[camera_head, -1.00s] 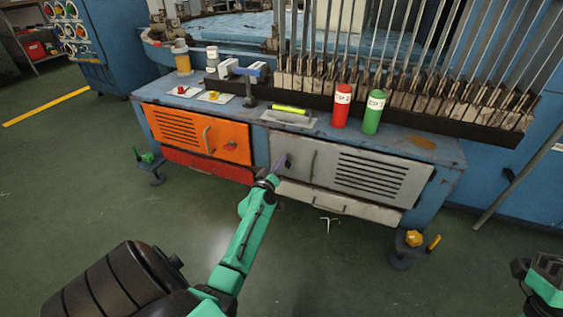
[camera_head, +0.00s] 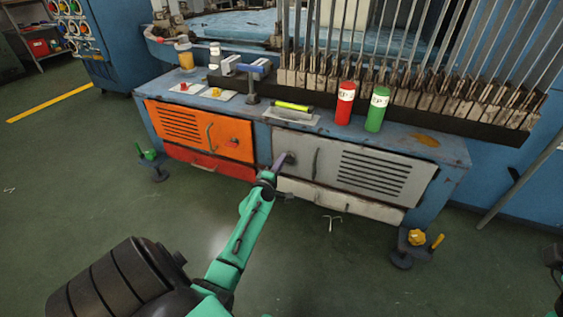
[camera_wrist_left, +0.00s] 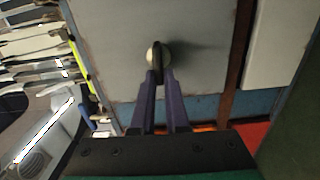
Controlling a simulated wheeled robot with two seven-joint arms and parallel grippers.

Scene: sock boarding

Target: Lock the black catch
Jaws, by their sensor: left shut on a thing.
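The black catch (camera_head: 291,158) sits near the left edge of the grey cabinet door. In the left wrist view the black catch (camera_wrist_left: 158,47) is a dark upright bar on a pale round base. My left gripper (camera_head: 282,161) reaches it from the lower left. In the left wrist view its two purple fingers (camera_wrist_left: 160,73) are closed around the lower end of the bar, one on each side. The finger pads and the part of the catch between them are mostly hidden. Only a dark piece of my right arm shows at the right edge of the head view.
The grey door (camera_head: 375,172) has a vertical handle (camera_head: 315,163) right of the catch. An orange door (camera_head: 190,128) stands to the left. Red (camera_head: 345,104) and green (camera_head: 377,110) bottles stand on the bench top.

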